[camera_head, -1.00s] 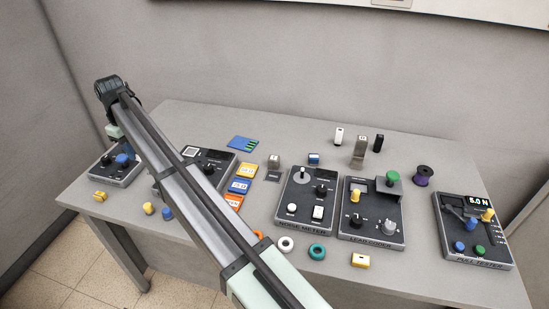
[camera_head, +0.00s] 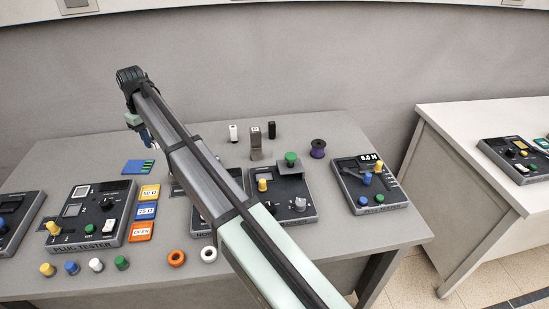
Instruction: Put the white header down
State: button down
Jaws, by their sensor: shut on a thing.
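My gripper (camera_head: 146,138) hangs at the far end of my arm, above the back left of the table. It is small here and partly behind my arm. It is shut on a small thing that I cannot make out. A small white upright block (camera_head: 233,132) stands at the back of the table, to the right of my gripper and apart from it; I cannot tell if it is the white header. Beside it are a grey stand (camera_head: 256,152) with a pale block on top and a black block (camera_head: 271,130).
Plug tester (camera_head: 88,247), lead box (camera_head: 298,205) and pull tester (camera_head: 385,200) fill the grey table (camera_head: 300,125). A blue card (camera_head: 138,167), labelled tiles (camera_head: 149,192), rings (camera_head: 208,254) and a purple spool (camera_head: 318,149) lie around. My arm hides the middle.

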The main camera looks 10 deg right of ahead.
jog(key=w+d+m, duration=0.2)
jog(key=d+m, duration=0.3)
jog(key=d, duration=1.9)
jog(key=w+d+m, duration=0.2)
jog(key=d+m, duration=0.2)
jog(key=d, duration=2)
jog(key=shift+w+a+f, duration=0.1)
jog(key=shift+f, duration=3.7)
jog(key=shift+w+a+f, duration=0.1)
jog(key=shift+f, duration=3.7)
jog(key=shift+f, duration=0.15)
jog(key=c, duration=1)
grip_release()
jog(key=shift+r, duration=0.2)
notch_tip(320, 180, up, 12)
